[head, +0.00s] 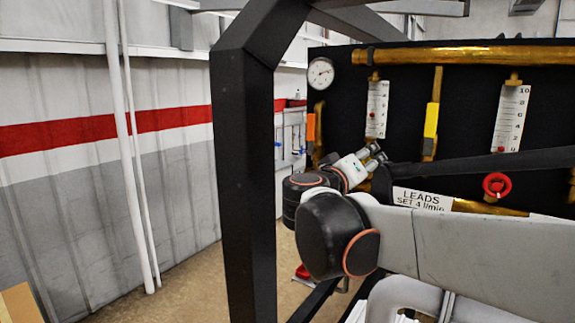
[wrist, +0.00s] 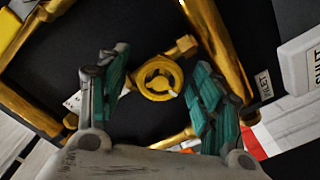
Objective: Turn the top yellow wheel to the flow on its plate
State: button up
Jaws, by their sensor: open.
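A round yellow wheel (wrist: 158,78) with a spoked centre sits on gold pipework in the middle of the wrist view. My gripper (wrist: 159,62) is open, with one teal-padded finger on each side of the wheel and gaps between. In the head view my gripper (head: 375,156) is in front of the black panel, below the left flow scale (head: 377,110); I cannot make out the yellow wheel there. A white plate reading "LEADS SET 4 l/min" (head: 422,200) is partly covered by my arm. Which plate belongs to the wheel is unclear.
A red wheel (head: 497,185) sits below the right flow scale (head: 512,118). A dark bar (head: 480,162) crosses the panel near my gripper. A thick black frame post (head: 243,180) stands left. A white block with partial lettering (wrist: 300,62) is right in the wrist view.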

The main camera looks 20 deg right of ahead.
jog(key=v, duration=1.1)
jog(key=shift+s+a, duration=0.25)
jog(key=shift+a, duration=0.05)
jog(key=s+d+f+n+g+y+b, duration=0.1)
jog(key=s+f+g+y+b, duration=0.15)
jog(key=f+b, duration=0.95)
jog(key=s+d+f+g+y+b, duration=0.1)
jog(key=s+f+y+b, duration=0.25)
jog(key=f, duration=1.65)
jog(key=s+a+f+y+b, duration=0.2)
jog(key=f+b, duration=0.4)
jog(key=f, duration=0.4)
jog(key=s+a+f+y+b, duration=0.2)
jog(key=a+f+y+b, duration=0.1)
jog(key=f+b, duration=0.4)
jog(key=s+a+f+n+y+b, duration=0.1)
jog(key=s+a+f+y+b, duration=0.2)
jog(key=f, duration=1)
jog(key=b, duration=0.3)
jog(key=shift+a+f+b, duration=0.15)
jog(key=shift+a+b, duration=0.2)
jog(key=shift+b, duration=0.05)
